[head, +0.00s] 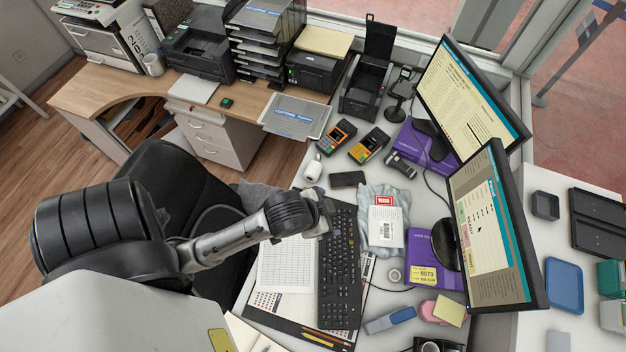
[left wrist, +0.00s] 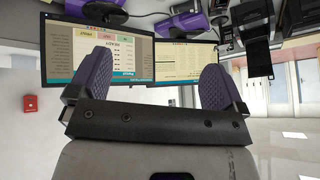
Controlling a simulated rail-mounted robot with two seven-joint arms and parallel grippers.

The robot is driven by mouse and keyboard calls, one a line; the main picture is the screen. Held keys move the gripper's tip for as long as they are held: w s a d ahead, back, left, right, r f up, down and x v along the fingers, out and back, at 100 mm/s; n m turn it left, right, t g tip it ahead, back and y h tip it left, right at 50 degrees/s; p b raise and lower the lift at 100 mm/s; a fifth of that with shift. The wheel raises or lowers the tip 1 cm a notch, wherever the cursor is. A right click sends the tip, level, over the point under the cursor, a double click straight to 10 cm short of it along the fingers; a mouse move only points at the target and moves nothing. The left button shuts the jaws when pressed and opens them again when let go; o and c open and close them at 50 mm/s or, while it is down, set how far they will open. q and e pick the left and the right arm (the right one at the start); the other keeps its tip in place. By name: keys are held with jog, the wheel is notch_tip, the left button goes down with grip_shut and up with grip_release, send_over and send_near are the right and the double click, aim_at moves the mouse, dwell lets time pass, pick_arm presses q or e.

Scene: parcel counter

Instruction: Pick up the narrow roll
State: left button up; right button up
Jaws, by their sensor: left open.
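A small ring-shaped roll (head: 394,275), pale with a dark centre, lies on the white counter right of the keyboard, beside a purple box with a yellow label. I take it for the narrow roll. My left gripper (head: 320,213) is over the top part of the keyboard, up and left of this roll and apart from it. In the left wrist view the left gripper (left wrist: 157,68) has its two purple fingers wide apart with nothing between them. The roll is not recognisable in that view. My right gripper is not in view.
The keyboard (head: 338,265) lies under and below the left gripper. Two monitors (head: 492,232) (head: 470,100) stand at the right. A blue stapler-like item (head: 389,320) and pink pads (head: 428,310) lie near the roll.

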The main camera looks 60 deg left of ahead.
pick_arm(q)
jog(key=w+a+f+y+b, duration=0.2)
jog(key=w+a+f+b, duration=0.5)
jog(key=w+a+b, duration=0.25)
jog(key=w+a+f+y+b, duration=0.2)
jog(key=w+a+f+b, duration=0.5)
jog(key=w+a+b, duration=0.25)
jog(key=n+g+h+b, duration=0.2)
jog(key=n+g+h, duration=0.4)
jog(key=n, duration=0.4)
send_over(313, 168)
notch_tip(313, 168, down, 13)
jog(key=y, duration=0.1)
jog(key=shift+a+f+g, duration=0.15)
jog(key=shift+g, duration=0.25)
notch_tip(313, 168, down, 7)
jog(key=shift+r+b, duration=0.2)
jog(key=shift+b, duration=0.6)
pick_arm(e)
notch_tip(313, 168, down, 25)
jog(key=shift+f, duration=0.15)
pick_arm(q)
jog(key=shift+f, duration=0.85)
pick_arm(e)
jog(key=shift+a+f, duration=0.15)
